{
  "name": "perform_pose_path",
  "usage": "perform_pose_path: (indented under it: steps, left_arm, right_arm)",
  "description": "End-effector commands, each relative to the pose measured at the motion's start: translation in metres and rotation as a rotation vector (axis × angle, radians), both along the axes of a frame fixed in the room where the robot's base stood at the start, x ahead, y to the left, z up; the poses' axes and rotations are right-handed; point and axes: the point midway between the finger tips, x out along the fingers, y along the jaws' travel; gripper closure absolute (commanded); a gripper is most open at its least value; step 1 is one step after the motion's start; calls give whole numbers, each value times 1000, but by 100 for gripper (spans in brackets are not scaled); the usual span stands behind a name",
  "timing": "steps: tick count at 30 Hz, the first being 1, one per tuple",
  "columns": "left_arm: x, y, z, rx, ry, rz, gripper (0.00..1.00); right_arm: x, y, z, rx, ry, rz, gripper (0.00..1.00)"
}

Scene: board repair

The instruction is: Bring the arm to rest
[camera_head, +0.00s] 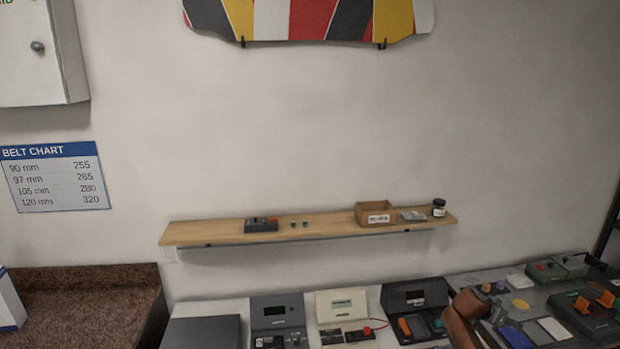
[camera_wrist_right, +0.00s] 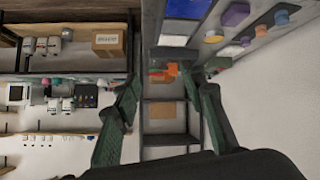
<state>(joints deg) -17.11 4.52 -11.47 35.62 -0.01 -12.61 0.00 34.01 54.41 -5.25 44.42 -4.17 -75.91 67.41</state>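My right gripper (camera_wrist_right: 168,85) shows in the right wrist view. Its two dark green fingers stand wide apart with nothing between them. A shelf rack and the bench side show beyond the fingers, apart from them. In the head view, a reddish-brown rounded part at the lower right, over the bench, looks like a piece of my right arm; no fingers show there. My left gripper is in neither view.
A wooden wall shelf (camera_head: 330,228) holds a cardboard box (camera_head: 376,216), a dark jar (camera_head: 438,208) and small parts. Below it, the bench carries several grey devices, including a meter (camera_head: 278,312) and an open case (camera_head: 415,296). A brown speckled counter (camera_head: 85,295) is at left.

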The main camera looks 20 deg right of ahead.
Motion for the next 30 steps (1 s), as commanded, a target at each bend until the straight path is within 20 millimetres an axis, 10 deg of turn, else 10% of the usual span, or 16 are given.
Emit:
perform_pose_path:
  steps: [12,24,30]
  left_arm:
    - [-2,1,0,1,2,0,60]
    - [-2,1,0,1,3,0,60]
    - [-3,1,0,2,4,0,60]
  right_arm:
    - [-204,-76,-219,28,803,706,62]
    - [-391,-76,-302,89,1259,1193,62]
    - [-419,-32,-357,147,1248,1281,62]
